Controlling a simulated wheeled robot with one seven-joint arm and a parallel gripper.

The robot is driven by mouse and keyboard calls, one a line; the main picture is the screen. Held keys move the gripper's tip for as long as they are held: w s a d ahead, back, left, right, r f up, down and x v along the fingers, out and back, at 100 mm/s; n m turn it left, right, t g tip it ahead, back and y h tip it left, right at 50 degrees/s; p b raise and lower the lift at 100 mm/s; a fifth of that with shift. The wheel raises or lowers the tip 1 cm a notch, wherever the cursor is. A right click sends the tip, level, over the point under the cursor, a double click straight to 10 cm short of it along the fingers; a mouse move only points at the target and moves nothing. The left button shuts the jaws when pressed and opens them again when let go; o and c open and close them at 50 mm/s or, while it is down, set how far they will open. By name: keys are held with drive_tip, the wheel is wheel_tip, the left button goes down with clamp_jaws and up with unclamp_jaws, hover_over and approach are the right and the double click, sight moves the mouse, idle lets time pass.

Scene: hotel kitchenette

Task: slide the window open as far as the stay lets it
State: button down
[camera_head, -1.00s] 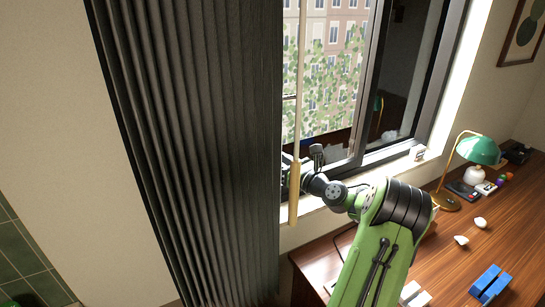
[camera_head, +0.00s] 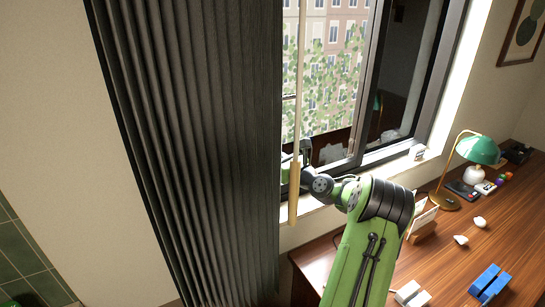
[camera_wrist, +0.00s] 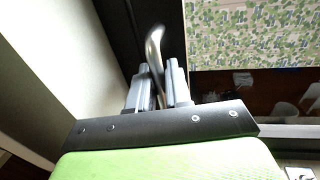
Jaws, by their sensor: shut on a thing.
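The window (camera_head: 325,75) shows beyond the dark curtain, with leaves and a building behind its glass. A dark upright frame member (camera_head: 363,90) stands right of the bright pane. In the wrist view, my gripper (camera_wrist: 157,88) is shut on a curved metal handle (camera_wrist: 154,45), which rises between its fingers beside a dark upright window member. The pane (camera_wrist: 255,35) lies to the right of it. In the head view my gripper (camera_head: 306,148) is at the window's lower left, partly covered by the curtain wand. The handle and the stay cannot be made out there.
The dark curtain (camera_head: 200,150) covers the window's left side. A wooden wand (camera_head: 294,190) hangs in front of my gripper.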

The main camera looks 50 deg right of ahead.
sight(290, 143)
drive_tip(key=s+d+p, duration=0.1)
drive_tip(key=d+p, duration=0.1)
drive_tip(key=d, duration=0.1)
drive_tip(key=d+p, duration=0.2)
drive_tip(key=s+d+p, duration=0.1)
drive_tip(key=d+p, duration=0.1)
drive_tip(key=d, duration=0.1)
drive_tip(key=shift+s+d+r, duration=0.2)
drive_tip(key=shift+s+d, duration=0.15)
drive_tip(key=shift+s+d+f, duration=0.1)
drive_tip(key=shift+d, duration=0.25)
drive_tip(key=shift+a, duration=0.1)
drive_tip(key=shift+f, duration=0.1)
drive_tip(key=c, duration=1.3)
unclamp_jaws()
drive_tip(key=shift+a, duration=0.1)
drive_tip(key=s+a, duration=0.1)
drive_tip(key=s, duration=1.4)
drive_tip(key=shift+s+a, duration=0.35)
drive_tip(key=shift+a, duration=0.05)
